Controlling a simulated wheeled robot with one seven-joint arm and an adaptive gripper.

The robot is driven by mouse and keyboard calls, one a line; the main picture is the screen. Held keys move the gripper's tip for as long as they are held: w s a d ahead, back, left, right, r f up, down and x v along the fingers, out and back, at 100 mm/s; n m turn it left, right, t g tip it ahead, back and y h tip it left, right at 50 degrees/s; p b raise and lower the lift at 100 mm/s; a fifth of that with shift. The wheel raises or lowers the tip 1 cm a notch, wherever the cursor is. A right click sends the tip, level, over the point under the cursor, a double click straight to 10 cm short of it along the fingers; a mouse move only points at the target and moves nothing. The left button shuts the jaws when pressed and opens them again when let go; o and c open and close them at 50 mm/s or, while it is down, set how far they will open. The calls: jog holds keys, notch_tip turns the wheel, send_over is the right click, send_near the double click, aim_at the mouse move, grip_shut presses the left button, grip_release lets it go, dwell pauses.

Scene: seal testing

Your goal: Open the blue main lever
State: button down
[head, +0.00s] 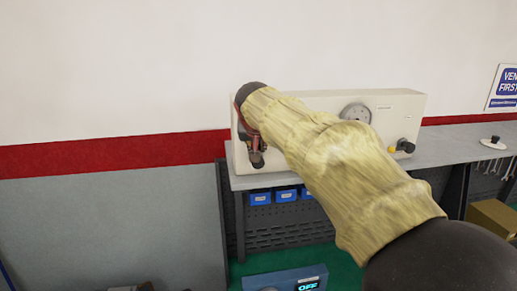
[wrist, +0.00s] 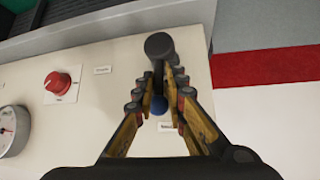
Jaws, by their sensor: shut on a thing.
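The cream test panel (head: 400,110) stands on the bench, and my gripper (head: 257,158) is at its left end in the head view. In the wrist view, the fingers of my gripper (wrist: 160,85) are closed in around a dark stem. A small blue ball (wrist: 159,105), which looks like part of the blue main lever, shows between the fingers. A dark round end (wrist: 159,46) sticks out past the fingertips. The fingers hide much of the lever, so its exact angle is unclear. In the head view, my arm and gripper cover the lever.
A red knob (wrist: 58,82) and a gauge (wrist: 12,130) sit beside my gripper on the panel; the gauge also shows in the head view (head: 356,113). A black-and-yellow fitting (head: 402,147) is at the panel's right. Blue bins (head: 287,194) hang below the bench.

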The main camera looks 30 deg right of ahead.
jog(key=shift+r, duration=0.1)
jog(key=c, duration=1.9)
grip_release()
jog(key=shift+a, duration=0.1)
jog(key=v, duration=1.1)
jog(key=shift+s+a+r, duration=0.2)
jog(key=shift+s, duration=0.15)
